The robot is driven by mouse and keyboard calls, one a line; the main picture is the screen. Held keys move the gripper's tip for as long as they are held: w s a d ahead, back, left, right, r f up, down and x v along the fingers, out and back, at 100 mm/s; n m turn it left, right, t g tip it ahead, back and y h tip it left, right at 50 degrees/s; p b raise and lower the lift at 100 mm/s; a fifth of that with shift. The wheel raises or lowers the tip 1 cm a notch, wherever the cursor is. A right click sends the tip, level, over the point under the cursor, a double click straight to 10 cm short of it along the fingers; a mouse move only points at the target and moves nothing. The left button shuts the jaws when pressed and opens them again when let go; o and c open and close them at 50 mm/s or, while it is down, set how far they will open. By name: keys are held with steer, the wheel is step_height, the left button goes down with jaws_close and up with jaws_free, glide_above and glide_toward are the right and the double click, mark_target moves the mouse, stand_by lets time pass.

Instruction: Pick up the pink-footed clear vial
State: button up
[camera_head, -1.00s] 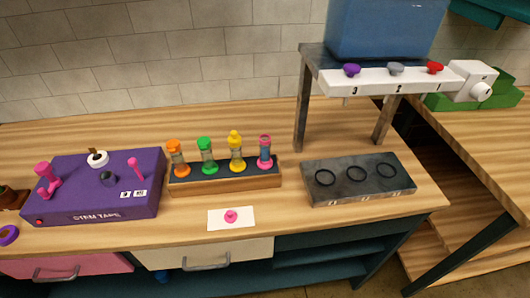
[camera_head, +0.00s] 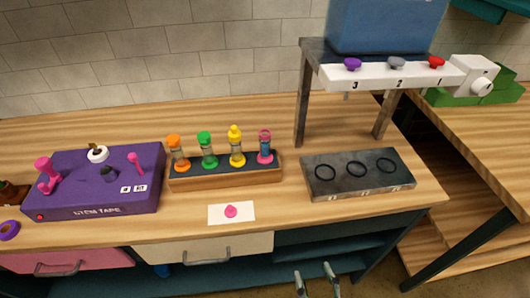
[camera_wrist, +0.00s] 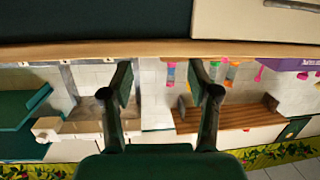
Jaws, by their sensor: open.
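The pink-footed clear vial (camera_head: 265,147) stands upright at the right end of a wooden rack (camera_head: 225,178). It has a pink rim and foot and a bluish body. In the wrist view, which is upside down, the vial (camera_wrist: 171,73) shows small, beyond the fingertips and right of the midline between them. My gripper (camera_head: 315,278) shows at the bottom edge of the head view, in front of the bench and well apart from the vial. Its two fingers (camera_wrist: 162,85) are spread with nothing between them.
Orange (camera_head: 177,152), green (camera_head: 208,150) and yellow (camera_head: 236,147) vials share the rack. A white card (camera_head: 244,217) with a pink piece lies in front. A purple stem-tape box (camera_head: 100,202) stands left. A grey block with rings (camera_head: 358,190) and a dispenser stand (camera_head: 303,100) are right.

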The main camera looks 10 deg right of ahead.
steer(key=w+a+r+t, duration=0.1)
steer(key=w+a+r, duration=0.3)
steer(key=w, duration=0.6)
steer(key=m+t+h, duration=0.1)
steer(key=m+h, duration=0.1)
glide_toward(266, 148)
steer(key=w, duration=1.1)
steer(key=shift+w, duration=0.3)
jaws_close()
